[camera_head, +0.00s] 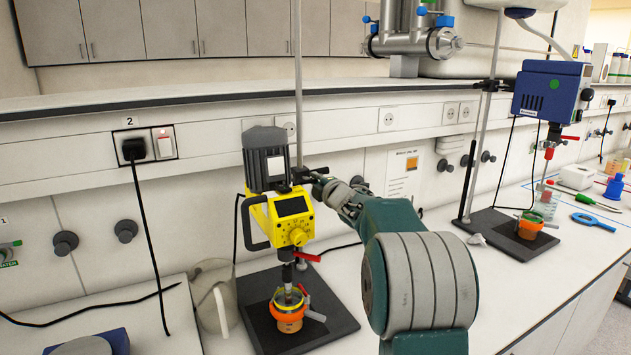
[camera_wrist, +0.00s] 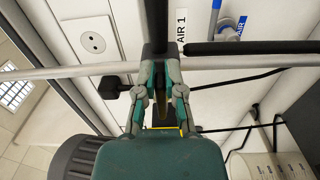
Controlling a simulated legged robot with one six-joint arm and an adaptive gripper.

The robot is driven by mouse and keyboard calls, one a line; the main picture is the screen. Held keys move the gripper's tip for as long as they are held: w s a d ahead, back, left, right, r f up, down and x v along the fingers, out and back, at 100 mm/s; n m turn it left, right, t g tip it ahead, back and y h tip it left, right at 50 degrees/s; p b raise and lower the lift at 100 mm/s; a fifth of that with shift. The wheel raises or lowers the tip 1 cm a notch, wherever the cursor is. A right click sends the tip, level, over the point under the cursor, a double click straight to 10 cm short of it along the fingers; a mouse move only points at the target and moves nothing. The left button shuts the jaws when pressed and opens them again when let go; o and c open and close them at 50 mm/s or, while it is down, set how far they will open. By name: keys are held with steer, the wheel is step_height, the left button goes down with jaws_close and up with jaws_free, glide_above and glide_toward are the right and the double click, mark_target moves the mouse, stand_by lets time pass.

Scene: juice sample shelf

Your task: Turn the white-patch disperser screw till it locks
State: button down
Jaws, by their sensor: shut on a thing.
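The white-patch disperser (camera_head: 292,215) is a yellow and dark grey unit on the left stand, with a white patch on its grey motor housing. Its dark clamp and screw (camera_head: 305,174) sit beside the vertical rod, at the unit's upper right. My gripper (camera_head: 326,186) reaches in from the right and is shut at the screw. In the wrist view my gripper (camera_wrist: 160,82) has both fingers closed around a narrow dark part below the metal rod (camera_wrist: 225,64). The fingers hide most of the screw, so its turn angle cannot be told.
An orange cup (camera_head: 288,322) stands under the yellow disperser on a dark base plate (camera_head: 336,318). A clear jug (camera_head: 213,295) is left of it. A blue disperser with a green patch (camera_head: 552,92) stands at right.

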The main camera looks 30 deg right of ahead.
steer(key=shift+d+f, duration=0.1)
steer(key=shift+f, duration=0.2)
steer(key=c, duration=0.7)
jaws_free()
steer(key=shift+c, duration=0.2)
steer(key=shift+r, duration=0.1)
steer(key=s, duration=1.2)
steer(key=shift+d, duration=0.1)
